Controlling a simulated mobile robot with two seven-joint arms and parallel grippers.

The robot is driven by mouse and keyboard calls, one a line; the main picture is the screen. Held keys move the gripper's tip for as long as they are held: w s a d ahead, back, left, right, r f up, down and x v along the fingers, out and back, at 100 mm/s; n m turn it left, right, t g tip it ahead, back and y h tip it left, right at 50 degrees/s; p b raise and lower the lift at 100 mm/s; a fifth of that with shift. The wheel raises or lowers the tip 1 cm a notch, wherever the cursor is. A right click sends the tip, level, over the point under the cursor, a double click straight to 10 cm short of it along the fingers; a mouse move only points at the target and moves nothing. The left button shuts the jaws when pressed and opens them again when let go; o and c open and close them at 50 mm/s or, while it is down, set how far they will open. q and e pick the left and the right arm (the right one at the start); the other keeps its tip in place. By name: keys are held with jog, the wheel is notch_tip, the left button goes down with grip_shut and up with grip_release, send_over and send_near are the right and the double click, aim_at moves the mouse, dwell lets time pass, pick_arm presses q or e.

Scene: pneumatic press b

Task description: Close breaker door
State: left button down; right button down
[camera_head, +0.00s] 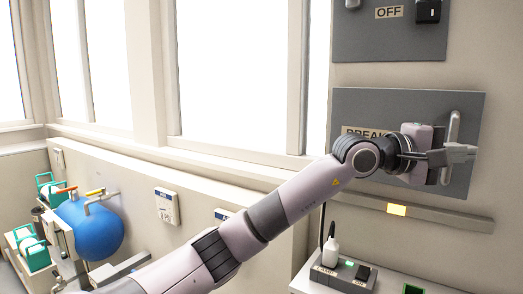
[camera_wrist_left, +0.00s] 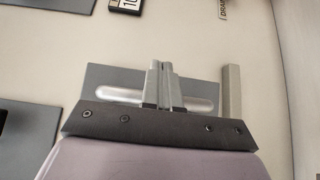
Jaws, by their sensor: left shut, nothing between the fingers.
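The breaker door (camera_head: 365,108) is a grey panel on the right wall, its label partly hidden by my left arm. It looks nearly flush with the wall; I cannot tell whether it is fully closed. A pale upright bar handle (camera_head: 453,128) sits near its right edge. My left gripper (camera_head: 463,153) is shut and empty at the handle's lower part. In the left wrist view the shut fingers (camera_wrist_left: 163,88) stand in front of the door (camera_wrist_left: 101,75) and cross the handle (camera_wrist_left: 120,95); I cannot tell whether they touch. My right gripper is not in view.
Above the door is another grey panel (camera_head: 390,42) labelled OFF with a black switch. Below are a wall ledge with a lit yellow patch (camera_head: 396,210) and a table with a control box (camera_head: 343,275). A blue tank (camera_head: 92,228) stands at the far left.

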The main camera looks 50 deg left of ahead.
pick_arm(q)
jog(key=shift+w, duration=0.5)
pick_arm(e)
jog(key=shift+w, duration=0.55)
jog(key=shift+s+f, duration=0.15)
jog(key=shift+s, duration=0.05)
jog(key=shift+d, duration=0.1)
